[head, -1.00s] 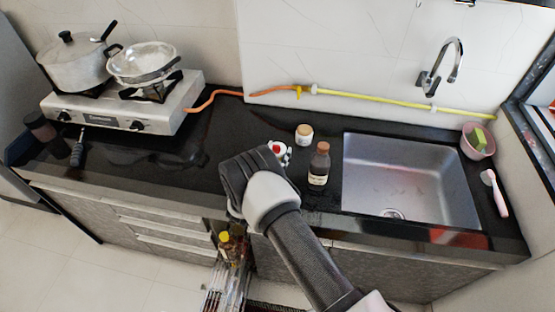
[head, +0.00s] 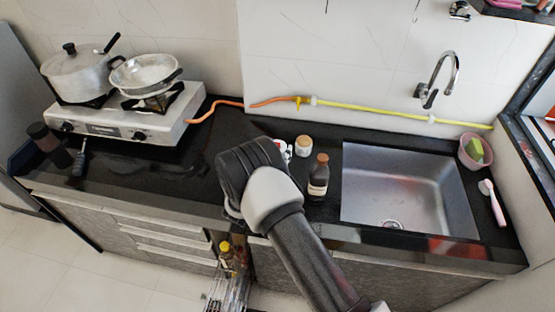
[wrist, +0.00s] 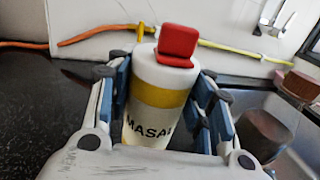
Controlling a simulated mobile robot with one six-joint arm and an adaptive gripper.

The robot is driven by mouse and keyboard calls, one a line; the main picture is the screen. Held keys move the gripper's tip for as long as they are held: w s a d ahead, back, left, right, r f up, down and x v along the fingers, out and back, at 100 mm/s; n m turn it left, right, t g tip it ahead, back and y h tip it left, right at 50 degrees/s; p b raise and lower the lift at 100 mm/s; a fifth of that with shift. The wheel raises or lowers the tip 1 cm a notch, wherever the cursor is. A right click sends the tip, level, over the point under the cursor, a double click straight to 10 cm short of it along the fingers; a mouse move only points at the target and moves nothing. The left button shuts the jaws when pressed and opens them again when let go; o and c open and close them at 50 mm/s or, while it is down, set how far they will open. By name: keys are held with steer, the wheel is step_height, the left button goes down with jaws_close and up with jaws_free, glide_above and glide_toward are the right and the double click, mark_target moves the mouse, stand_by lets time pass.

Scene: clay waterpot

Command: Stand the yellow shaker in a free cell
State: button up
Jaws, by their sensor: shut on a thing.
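My gripper (wrist: 165,110) is shut on a white shaker (wrist: 158,95) with a yellow band, a red lid and dark lettering. The shaker stands roughly upright between the fingers in the wrist view. In the head view my gripper (head: 248,172) is over the counter's front part, and its back hides most of the shaker. A small red-and-white patch beyond the gripper appears to be part of it. A wire rack (head: 222,294) stands below the counter front, holding bottles, one yellow-capped (head: 225,247). Its cells cannot be made out clearly.
A brown bottle (head: 319,178) and a small jar (head: 303,147) stand just right of my gripper. The sink (head: 400,190) is farther right. The stove (head: 165,125) with a pot and pan is at left. The counter between stove and gripper is mostly clear.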

step_height(320, 180, up, 13)
steer(key=p, duration=0.3)
steer(key=s+d+f+m+g+h+b, duration=0.2)
steer(key=s+d+m+g+h, duration=0.1)
steer(key=s+d, duration=0.5)
steer(key=s+d+f+m+g+h+b, duration=0.1)
steer(key=s+d+m+g+h, duration=0.15)
steer(key=s+d, duration=0.6)
steer(key=w+a+r+n+t+y+p, duration=0.2)
steer(key=w+a+n+t+y, duration=0.3)
steer(key=w+a, duration=1.1)
steer(key=shift+w+a+r, duration=0.3)
steer(key=shift+r, duration=0.35)
steer(key=shift+n+t+y, duration=0.25)
step_height(320, 180, down, 20)
steer(key=b, duration=0.4)
steer(key=shift+r, duration=0.2)
